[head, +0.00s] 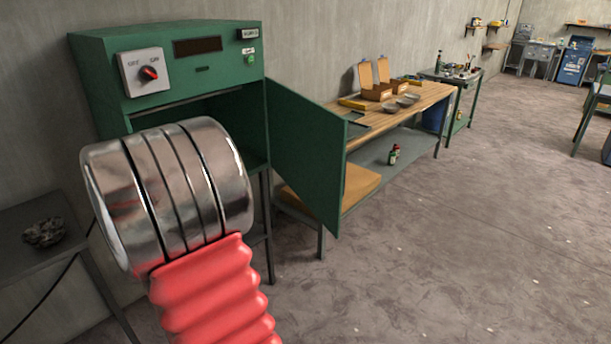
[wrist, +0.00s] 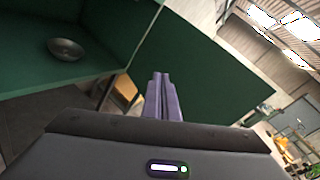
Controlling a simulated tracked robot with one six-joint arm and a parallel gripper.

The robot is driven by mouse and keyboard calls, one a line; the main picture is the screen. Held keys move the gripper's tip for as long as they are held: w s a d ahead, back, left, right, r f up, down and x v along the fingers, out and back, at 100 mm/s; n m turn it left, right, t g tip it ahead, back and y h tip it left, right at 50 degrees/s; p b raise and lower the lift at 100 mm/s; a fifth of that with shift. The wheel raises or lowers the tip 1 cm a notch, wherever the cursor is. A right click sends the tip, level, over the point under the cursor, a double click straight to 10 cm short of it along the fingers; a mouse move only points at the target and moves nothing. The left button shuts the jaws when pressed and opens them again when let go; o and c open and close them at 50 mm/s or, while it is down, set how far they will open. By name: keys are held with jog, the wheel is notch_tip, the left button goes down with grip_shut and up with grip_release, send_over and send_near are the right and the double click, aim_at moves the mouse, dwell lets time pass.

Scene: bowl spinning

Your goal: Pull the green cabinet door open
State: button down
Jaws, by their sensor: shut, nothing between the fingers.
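The green cabinet (head: 170,65) stands against the wall at the left of the head view. Its green door (head: 305,150) stands wide open, swung out to the right. In the wrist view the door (wrist: 200,70) fills the middle and right, and the cabinet's open inside shows at the left with a grey metal bowl (wrist: 65,50) on its floor. My gripper (wrist: 161,77) has its purple fingers together and empty, in front of the door near its hinge side. I cannot tell whether they touch it. My arm hides the gripper in the head view.
A wooden workbench (head: 425,95) with bowls and boxes stands behind the door to the right. A low table with a tan top (head: 360,180) is near the door's lower edge. A dark table (head: 35,215) is at the left.

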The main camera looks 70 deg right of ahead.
aim_at(336, 174)
jog(key=s+d+f+m+g+y, duration=0.1)
jog(key=s+f+m+g, duration=0.2)
jog(key=s+m+g, duration=0.3)
jog(key=s+d+f+m+g+y, duration=0.2)
jog(key=s+f+m+g, duration=0.2)
jog(key=s, duration=0.7)
jog(key=m+g, duration=0.2)
jog(key=m, duration=0.2)
jog(key=shift+s+d+g+y, duration=0.3)
jog(key=shift+s+g, duration=0.05)
jog(key=shift+g, duration=0.05)
jog(key=x, duration=1.3)
jog(key=shift+s+d, duration=0.3)
jog(key=shift+d, duration=0.15)
